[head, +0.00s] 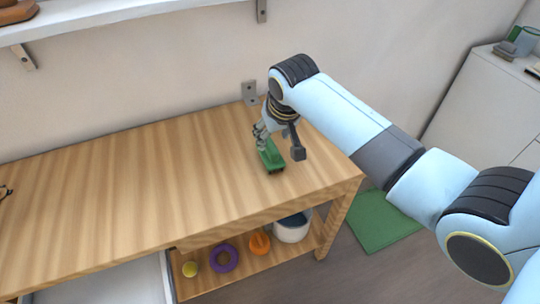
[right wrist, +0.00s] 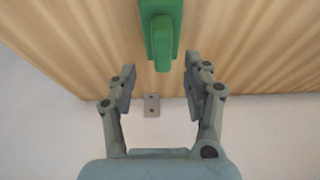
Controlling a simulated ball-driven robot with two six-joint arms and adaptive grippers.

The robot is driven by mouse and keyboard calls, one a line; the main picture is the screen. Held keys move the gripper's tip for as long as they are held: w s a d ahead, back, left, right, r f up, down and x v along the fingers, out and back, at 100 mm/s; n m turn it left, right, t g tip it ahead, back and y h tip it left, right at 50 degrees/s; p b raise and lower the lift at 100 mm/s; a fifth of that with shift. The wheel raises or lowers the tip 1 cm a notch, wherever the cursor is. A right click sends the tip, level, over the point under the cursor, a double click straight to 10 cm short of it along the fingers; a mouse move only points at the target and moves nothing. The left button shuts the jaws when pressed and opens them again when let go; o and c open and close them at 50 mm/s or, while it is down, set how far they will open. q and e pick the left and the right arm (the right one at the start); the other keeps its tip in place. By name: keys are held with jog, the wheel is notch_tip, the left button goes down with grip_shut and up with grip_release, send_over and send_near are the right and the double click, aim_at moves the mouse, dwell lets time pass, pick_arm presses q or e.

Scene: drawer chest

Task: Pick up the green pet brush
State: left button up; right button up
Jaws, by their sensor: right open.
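The green pet brush (head: 270,156) lies on the wooden table top near its right end in the head view. It also shows at the top middle of the right wrist view (right wrist: 160,32), with its narrower end towards my gripper. My right gripper (head: 262,134) is just above and behind the brush in the head view. In the right wrist view the right gripper (right wrist: 160,86) is open and empty, its fingers apart on either side of the line of the brush. My left gripper is not in view.
The wooden table (head: 130,190) is mostly bare to the left. A wall bracket (head: 249,93) stands behind the brush. On the lower shelf are a yellow ball (head: 190,268), a purple ring (head: 224,258), an orange toy (head: 260,242) and a bowl (head: 292,228). An open drawer (head: 110,285) juts out in front.

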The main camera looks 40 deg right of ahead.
aim_at(270, 144)
jog(key=x, duration=0.4)
jog(key=shift+a+f, duration=0.15)
jog(key=shift+f, duration=0.3)
grip_shut()
